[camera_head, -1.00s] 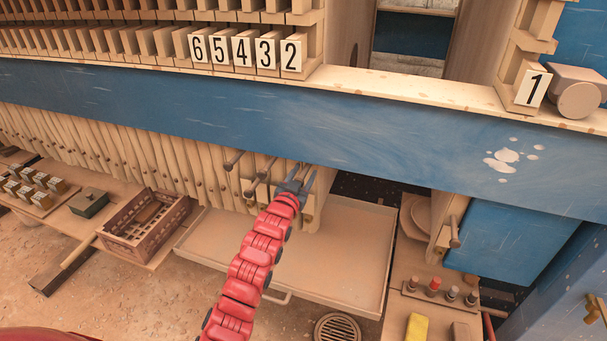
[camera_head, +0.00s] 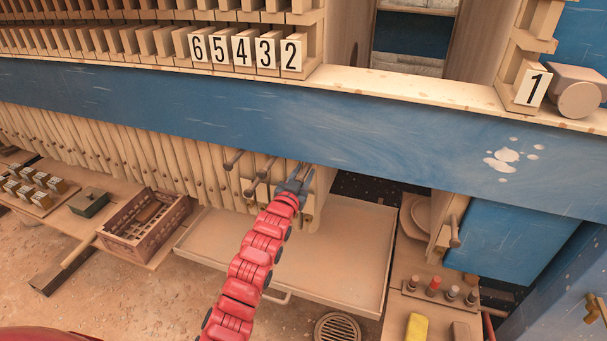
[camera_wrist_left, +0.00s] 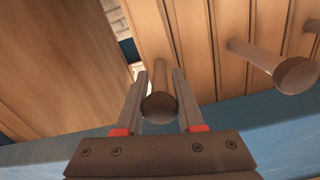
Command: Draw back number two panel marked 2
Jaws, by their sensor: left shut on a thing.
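The panel marked 2 (camera_head: 291,56) stands at the right end of the row of numbered panels, with the panel marked 3 (camera_head: 267,54) close on its left. Its lower part is below the blue beam, partly hidden by my left gripper (camera_head: 298,178). In the left wrist view my left gripper (camera_wrist_left: 160,98) is shut on a round peg handle (camera_wrist_left: 159,104) that sticks out from a wooden panel. Another peg handle (camera_wrist_left: 293,75) is to the right, apart from the fingers. My right gripper is out of view.
The blue beam (camera_head: 200,105) runs across above my gripper. A wide gap separates panel 2 from the panel marked 1 (camera_head: 532,88). A shallow tray (camera_head: 340,262) lies below, with a crate (camera_head: 146,218) to its left and a yellow block (camera_head: 417,326) at the lower right.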

